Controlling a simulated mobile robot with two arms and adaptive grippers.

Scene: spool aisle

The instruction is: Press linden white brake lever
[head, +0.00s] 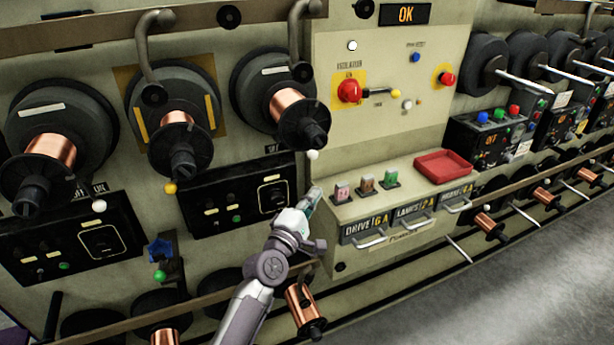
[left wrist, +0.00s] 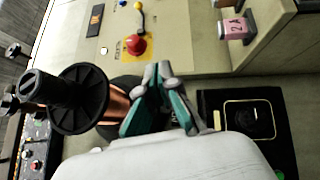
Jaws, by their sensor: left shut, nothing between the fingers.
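Two levers with white ball ends show in the head view. One white lever (head: 312,154) is below the right spool, just above my left gripper (head: 311,200); the other white lever (head: 99,206) is by the far-left panel. The lettering near them is partly hidden, so I cannot tell which is linden. My left gripper is shut and empty, a little below the right white lever and apart from it in the picture. In the left wrist view its teal fingers (left wrist: 158,98) are together beside the copper spool (left wrist: 112,104). My right gripper is not in view.
A yellow lever (head: 169,187) and a green lever (head: 159,275) are to the left. A cream console (head: 385,140) with a red knob (head: 349,91) stands right of my gripper. Its ledge holds several small blocks and a red tray (head: 443,167). Grey floor is open at lower right.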

